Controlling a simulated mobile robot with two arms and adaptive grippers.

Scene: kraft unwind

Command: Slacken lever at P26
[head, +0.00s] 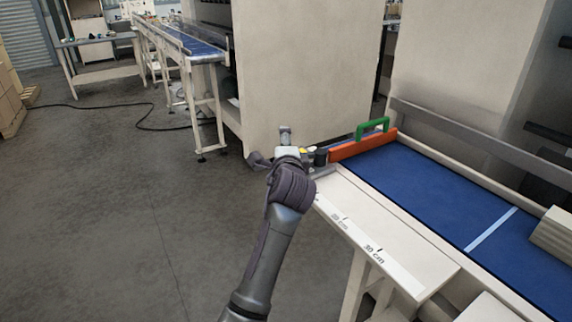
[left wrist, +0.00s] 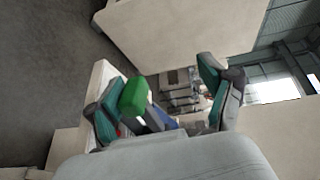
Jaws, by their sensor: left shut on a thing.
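My left gripper (head: 290,150) is at the near end of an orange bar (head: 362,146) across the blue belt. A small dark part (head: 320,157) sits between the gripper and the bar's end, beside the table edge. In the left wrist view the left gripper (left wrist: 165,105) shows two teal-padded fingers, with the green handle (left wrist: 134,96) near the left one. The jaws are shut on what seems to be the lever, mostly hidden. No P26 label is legible. My right gripper is out of view.
The blue belt table (head: 390,225) has a pale edge with a ruler strip (head: 370,243) marked in cm. A pale block (head: 552,233) lies at its right. A large beige cabinet (head: 300,70) stands behind.

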